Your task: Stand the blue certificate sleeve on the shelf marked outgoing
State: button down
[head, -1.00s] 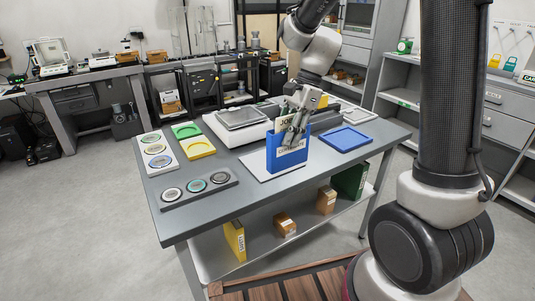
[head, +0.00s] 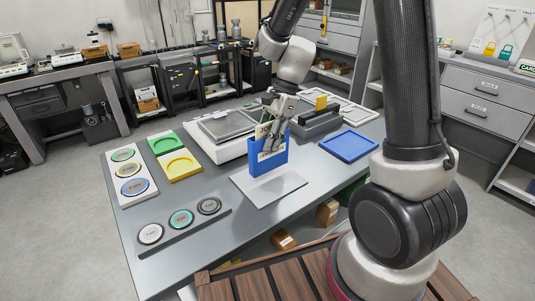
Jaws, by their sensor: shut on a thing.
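The blue certificate sleeve (head: 267,162), with a white label on its front and a paper card in it, is upright in the head view. It appears just above the light grey mat (head: 283,189) on the table. My gripper (head: 273,134) reaches down from above and is shut on the sleeve's upper part. The fingertips are partly hidden by the sleeve and card. I cannot read any sign for an outgoing shelf; shelves and drawers (head: 487,90) stand at the right, with small labels.
The table (head: 245,238) carries a blue tray (head: 349,146), green and yellow trays (head: 178,165), a scale behind the sleeve, and two racks of round discs. Brown boxes sit on the shelf below. A slatted wooden surface (head: 285,283) is at the front.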

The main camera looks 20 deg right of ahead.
aim_at(261, 162)
jog(key=shift+f, duration=2)
jog(key=shift+f, duration=0.15)
jog(key=c, duration=1.2)
grip_release()
jog(key=shift+o, duration=0.2)
